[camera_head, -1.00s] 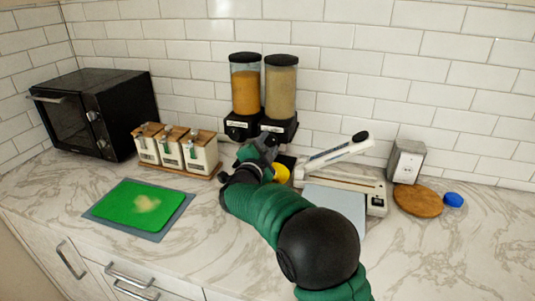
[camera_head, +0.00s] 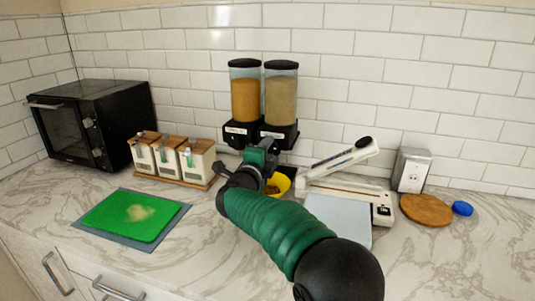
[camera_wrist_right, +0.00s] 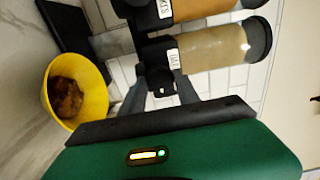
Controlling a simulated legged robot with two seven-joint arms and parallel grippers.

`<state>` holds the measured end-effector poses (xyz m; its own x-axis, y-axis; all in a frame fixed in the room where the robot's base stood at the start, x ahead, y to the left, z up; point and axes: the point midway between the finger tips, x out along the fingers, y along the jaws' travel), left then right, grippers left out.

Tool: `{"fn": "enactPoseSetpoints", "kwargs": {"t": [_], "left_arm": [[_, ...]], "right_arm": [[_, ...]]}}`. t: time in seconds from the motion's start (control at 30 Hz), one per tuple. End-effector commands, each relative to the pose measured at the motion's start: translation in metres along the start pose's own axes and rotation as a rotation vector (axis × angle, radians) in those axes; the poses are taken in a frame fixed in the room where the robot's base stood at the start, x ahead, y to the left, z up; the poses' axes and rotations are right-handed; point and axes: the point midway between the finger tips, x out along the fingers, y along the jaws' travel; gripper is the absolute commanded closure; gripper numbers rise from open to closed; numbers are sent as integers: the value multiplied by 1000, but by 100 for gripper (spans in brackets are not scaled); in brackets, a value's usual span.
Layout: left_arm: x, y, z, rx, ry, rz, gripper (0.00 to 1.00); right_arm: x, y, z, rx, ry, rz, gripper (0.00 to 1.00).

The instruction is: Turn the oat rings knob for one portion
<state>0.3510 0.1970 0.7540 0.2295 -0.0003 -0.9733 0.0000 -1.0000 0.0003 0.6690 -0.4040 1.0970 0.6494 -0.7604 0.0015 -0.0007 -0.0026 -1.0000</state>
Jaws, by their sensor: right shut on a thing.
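Two dispensers stand side by side at the wall. The right one (camera_head: 281,98) holds pale tan contents, and its label in the wrist view (camera_wrist_right: 173,59) seems to begin with "OAT". The left one (camera_head: 245,98) holds orange contents. My right gripper (camera_head: 262,150) is at the front of the right dispenser's black base. In the wrist view its fingers (camera_wrist_right: 160,90) are shut on the small dark oat rings knob (camera_wrist_right: 161,82). A yellow bowl (camera_head: 284,181) with brown contents stands below; it also shows in the wrist view (camera_wrist_right: 98,92). My left gripper is out of view.
Three canisters (camera_head: 172,156) on a wooden tray and a black oven (camera_head: 92,120) stand to the left. A green board (camera_head: 130,214) lies in front. A white sealer-like device (camera_head: 345,190), a metal box (camera_head: 411,170), a round wooden board (camera_head: 426,209) and a blue lid (camera_head: 462,208) are at right.

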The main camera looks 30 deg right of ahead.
Motion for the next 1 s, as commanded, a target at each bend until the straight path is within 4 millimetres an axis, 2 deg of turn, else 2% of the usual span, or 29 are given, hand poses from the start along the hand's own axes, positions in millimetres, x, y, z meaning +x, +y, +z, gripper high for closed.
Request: {"fn": "enactPoseSetpoints", "kwargs": {"t": [0.37, 0.4, 0.53, 0.87, 1.0], "left_arm": [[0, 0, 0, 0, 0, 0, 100], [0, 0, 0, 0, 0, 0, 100], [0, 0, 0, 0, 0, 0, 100], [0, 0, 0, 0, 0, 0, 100], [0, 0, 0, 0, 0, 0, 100]], "right_arm": [[0, 4, 1, 1, -3, 8, 100], [0, 4, 1, 1, -3, 8, 57], [0, 3, 1, 1, -2, 6, 40], [-3, 0, 0, 3, -1, 2, 40], [-23, 0, 0, 4, -3, 2, 40]]}}
